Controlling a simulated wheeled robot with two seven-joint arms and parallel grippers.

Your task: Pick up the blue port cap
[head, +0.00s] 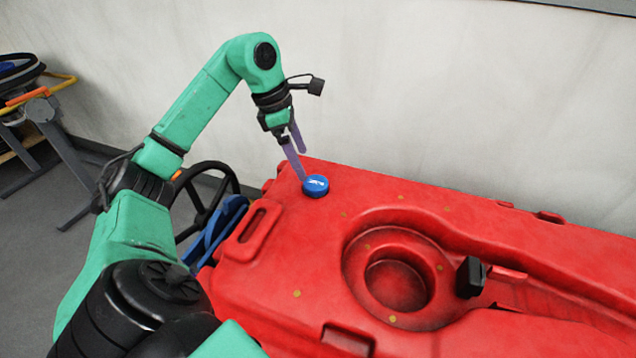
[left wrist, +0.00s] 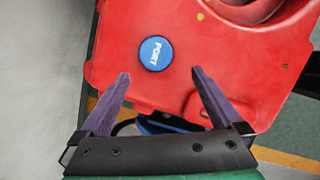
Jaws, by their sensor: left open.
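The blue port cap (head: 316,185) is a round cap with white lettering on the far left corner of the red tank (head: 300,260). In the left wrist view the cap (left wrist: 155,53) reads "PORT" and lies beyond the fingertips, between the lines of the two fingers. My left gripper (head: 301,165) is open and empty, its purple fingers pointing down close to the cap in the head view. In the left wrist view the left gripper (left wrist: 160,76) shows its fingers wide apart, not touching the cap. My right gripper is not in view.
The tank has a round recess (head: 398,285) and a black block (head: 470,277) to the right of the cap. A black wheel (head: 207,190) stands at the tank's left end. A pale wall (head: 450,90) rises behind. The tank top around the cap is mostly clear.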

